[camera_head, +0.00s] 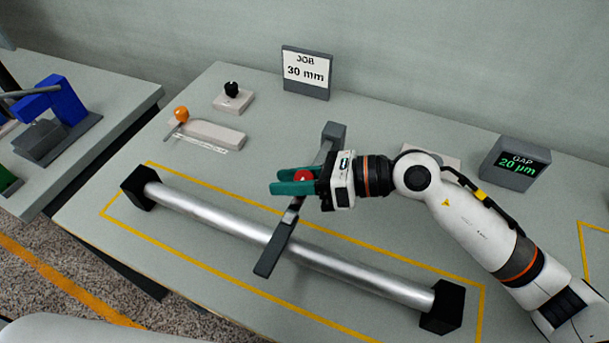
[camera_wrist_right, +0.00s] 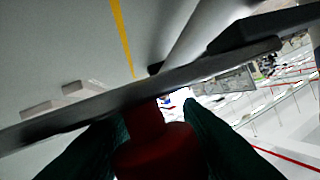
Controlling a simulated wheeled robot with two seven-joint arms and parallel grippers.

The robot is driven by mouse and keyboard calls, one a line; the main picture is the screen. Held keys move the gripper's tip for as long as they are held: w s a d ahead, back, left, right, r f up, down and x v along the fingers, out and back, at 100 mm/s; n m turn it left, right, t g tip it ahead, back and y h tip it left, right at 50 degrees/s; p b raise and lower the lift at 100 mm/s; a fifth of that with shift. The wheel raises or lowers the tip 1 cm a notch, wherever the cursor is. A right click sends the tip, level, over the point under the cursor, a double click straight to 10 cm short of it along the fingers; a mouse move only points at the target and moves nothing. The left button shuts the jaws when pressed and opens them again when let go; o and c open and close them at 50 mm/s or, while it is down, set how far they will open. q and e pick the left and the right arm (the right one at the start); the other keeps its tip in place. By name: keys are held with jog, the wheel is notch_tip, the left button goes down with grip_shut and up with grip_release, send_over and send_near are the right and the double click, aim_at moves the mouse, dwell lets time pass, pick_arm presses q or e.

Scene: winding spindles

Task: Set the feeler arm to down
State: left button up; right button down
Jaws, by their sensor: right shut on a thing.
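The feeler arm (camera_head: 272,254) is a dark grey bar running from a grey post (camera_head: 334,131) forward across the silver roller (camera_head: 225,222). It slopes down to the front, and its front end lies over the roller in the head view; I cannot tell whether it touches. My right gripper (camera_head: 284,181), with green fingers, is shut on the red knob (camera_head: 303,176) of the arm. In the right wrist view the red knob (camera_wrist_right: 155,150) sits between the fingers, with the bar (camera_wrist_right: 130,95) crossing behind it. My left gripper is not in view.
Black blocks (camera_head: 441,307) hold the roller's ends inside a yellow outline. A side table (camera_head: 95,75) is at left.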

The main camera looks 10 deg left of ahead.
jog(key=shift+d+f, duration=0.1)
jog(key=shift+f, duration=0.25)
jog(key=c, duration=1.1)
grip_release()
jog(key=shift+w+r, duration=0.1)
notch_tip(320, 180, up, 10)
jog(key=shift+r, duration=0.15)
jog(key=shift+s, duration=0.2)
